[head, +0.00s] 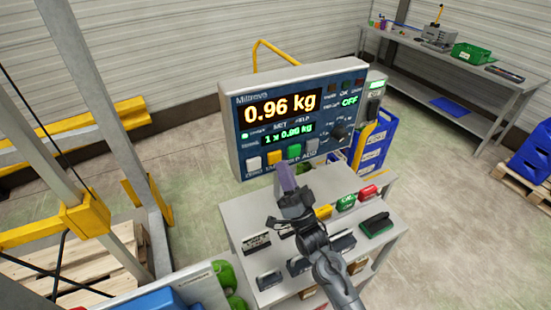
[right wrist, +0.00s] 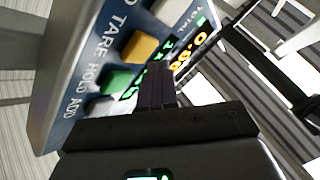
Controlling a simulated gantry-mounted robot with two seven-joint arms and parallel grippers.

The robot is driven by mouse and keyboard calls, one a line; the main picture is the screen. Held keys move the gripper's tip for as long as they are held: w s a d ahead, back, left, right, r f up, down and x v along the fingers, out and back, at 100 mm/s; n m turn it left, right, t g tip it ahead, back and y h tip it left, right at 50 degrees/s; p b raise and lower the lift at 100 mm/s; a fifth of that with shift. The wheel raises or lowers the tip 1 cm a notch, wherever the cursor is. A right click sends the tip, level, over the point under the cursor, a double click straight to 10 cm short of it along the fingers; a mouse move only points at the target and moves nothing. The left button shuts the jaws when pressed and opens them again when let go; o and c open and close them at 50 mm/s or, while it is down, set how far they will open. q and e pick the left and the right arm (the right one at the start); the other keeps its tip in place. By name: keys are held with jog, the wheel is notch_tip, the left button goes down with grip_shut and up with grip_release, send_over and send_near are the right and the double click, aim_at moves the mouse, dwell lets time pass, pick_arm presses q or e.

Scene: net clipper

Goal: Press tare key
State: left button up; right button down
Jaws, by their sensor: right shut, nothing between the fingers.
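The indicator panel (head: 240,130) is a blue-faced box reading 0.96 kg in orange digits. Along its lower edge are a white key (head: 254,163), the orange tare key (head: 274,157), a green key (head: 294,151) and a grey key (head: 312,146). In the right wrist view the orange key (right wrist: 140,46) lines up with the label TARE. My right gripper (head: 286,177) is shut and empty, its tips just below the orange and green keys. In the right wrist view its fingers (right wrist: 155,85) point toward the panel; I cannot tell whether they touch it. My left gripper is not in view.
A grey bench (head: 235,225) under the panel holds several dark clips, red and green items and a green-based brush (head: 376,225). A yellow-and-grey frame (head: 85,215) stands at left. Blue crates (head: 375,142) are behind the bench. Open floor lies to the right.

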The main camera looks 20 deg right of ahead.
dwell(0.6)
jog(key=shift+w, duration=0.15)
jog(key=shift+w, duration=0.3)
jog(key=shift+w+a+b, duration=0.1)
jog(key=shift+w+b, duration=0.25)
jog(key=shift+b, duration=0.15)
dwell(0.5)
jog(key=shift+s, duration=0.1)
dwell(0.4)
jog(key=shift+s+p, duration=0.6)
jog(key=shift+s, duration=0.1)
